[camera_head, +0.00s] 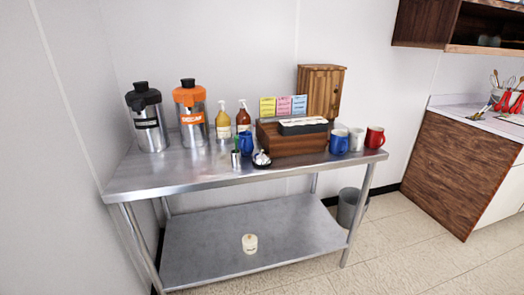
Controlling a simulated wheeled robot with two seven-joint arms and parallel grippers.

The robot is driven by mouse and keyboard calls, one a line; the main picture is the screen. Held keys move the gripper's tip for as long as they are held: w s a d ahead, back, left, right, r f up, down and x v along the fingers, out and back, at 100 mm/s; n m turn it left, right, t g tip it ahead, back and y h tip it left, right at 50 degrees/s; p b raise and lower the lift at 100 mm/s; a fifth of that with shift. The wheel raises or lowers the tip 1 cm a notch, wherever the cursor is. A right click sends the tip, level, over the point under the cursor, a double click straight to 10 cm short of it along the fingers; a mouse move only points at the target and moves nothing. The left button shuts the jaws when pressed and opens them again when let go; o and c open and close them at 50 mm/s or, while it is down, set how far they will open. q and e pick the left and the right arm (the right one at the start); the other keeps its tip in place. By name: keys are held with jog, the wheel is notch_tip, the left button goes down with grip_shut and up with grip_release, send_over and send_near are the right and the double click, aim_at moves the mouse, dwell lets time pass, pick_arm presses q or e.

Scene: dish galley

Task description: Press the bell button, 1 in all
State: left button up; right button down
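A small pale, silvery item on a round dark base (261,159) stands near the front edge of the steel table (180,178), in front of the wooden box. It may be the bell, but it is too small to tell, and I cannot make out its button. Neither of my grippers is in view, and nothing of mine touches the table.
Around it stand a steel cup (236,161), a blue mug (246,143) and a wooden organizer (292,145). Two dispensers (148,118) are at the left, a red mug (375,137) at the right. Floor in front right is clear.

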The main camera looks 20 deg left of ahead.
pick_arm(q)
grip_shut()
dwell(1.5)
